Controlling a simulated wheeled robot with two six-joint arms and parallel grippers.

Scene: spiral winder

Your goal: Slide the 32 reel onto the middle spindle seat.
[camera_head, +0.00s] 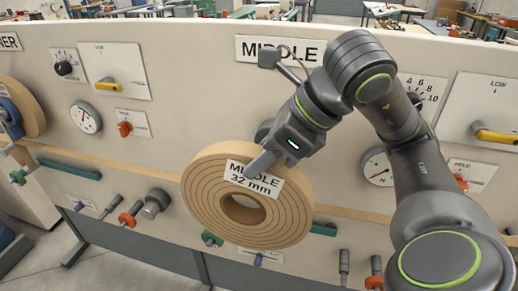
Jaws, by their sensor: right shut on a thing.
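The 32 reel (205,205) is a tan wound disc with a round centre hole and a white label reading "MIDDLE 32 mm". It hangs tilted in front of the panel, below the "MIDDLE" sign (262,49). My right gripper (262,163) is shut on the reel's upper part, beside the label. A dark round part (263,131) shows just above the reel, partly hidden by the reel and gripper; I cannot tell if it is the middle spindle seat. My left gripper is not in view.
Another tan reel (32,108) with a blue centre sits at the far left. Dials, yellow levers (108,86) and red knobs (125,129) stand out from the panel. A dark round knob (155,203) and teal bars (70,169) lie left of the held reel.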

